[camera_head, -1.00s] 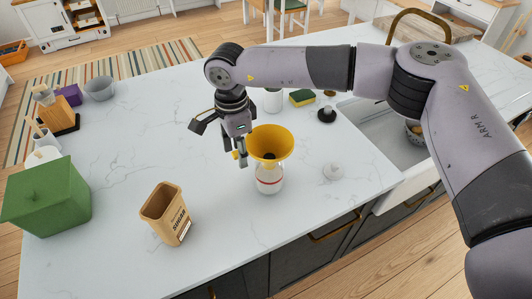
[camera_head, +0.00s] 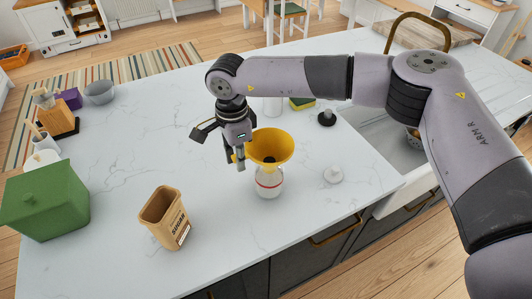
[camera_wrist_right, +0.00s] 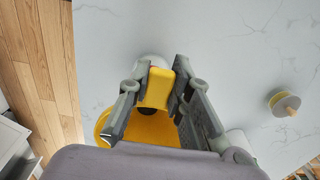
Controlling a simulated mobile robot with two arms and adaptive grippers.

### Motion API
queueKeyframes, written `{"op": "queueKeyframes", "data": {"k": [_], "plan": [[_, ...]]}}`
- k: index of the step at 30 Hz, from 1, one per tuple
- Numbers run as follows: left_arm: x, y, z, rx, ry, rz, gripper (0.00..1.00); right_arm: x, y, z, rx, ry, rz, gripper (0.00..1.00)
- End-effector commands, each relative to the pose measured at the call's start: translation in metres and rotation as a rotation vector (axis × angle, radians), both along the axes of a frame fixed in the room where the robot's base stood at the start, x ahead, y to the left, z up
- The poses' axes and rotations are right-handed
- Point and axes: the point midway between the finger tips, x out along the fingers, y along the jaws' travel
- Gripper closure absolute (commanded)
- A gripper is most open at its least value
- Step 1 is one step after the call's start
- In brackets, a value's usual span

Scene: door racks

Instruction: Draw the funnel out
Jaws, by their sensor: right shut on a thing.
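The yellow funnel (camera_head: 271,146) stands with its spout in the mouth of a white bottle (camera_head: 268,184) with a red band on the counter. My right gripper (camera_head: 239,160) is at the funnel's left side, shut on its yellow tab. In the right wrist view the tab (camera_wrist_right: 158,88) sits between the two grey fingers, and part of the funnel bowl (camera_wrist_right: 150,128) shows below it. The spout end is hidden inside the bottle. My left gripper is not in view.
A small white lid (camera_head: 333,174) lies right of the bottle. The sink (camera_head: 385,130) is to the right.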

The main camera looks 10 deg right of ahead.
Motion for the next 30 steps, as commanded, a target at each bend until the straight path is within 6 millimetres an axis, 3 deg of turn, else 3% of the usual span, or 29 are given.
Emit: {"op": "queueKeyframes", "data": {"k": [6, 16, 30], "plan": [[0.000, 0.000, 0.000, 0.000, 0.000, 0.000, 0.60, 0.000, 0.000, 0.000, 0.000, 0.000, 0.000, 1.00], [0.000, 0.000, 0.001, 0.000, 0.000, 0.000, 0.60, 0.000, 0.000, 0.004, 0.000, -0.001, 0.000, 1.00], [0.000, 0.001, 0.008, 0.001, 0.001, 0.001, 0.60, 0.000, 0.000, 0.027, 0.001, -0.001, 0.000, 1.00]]}}
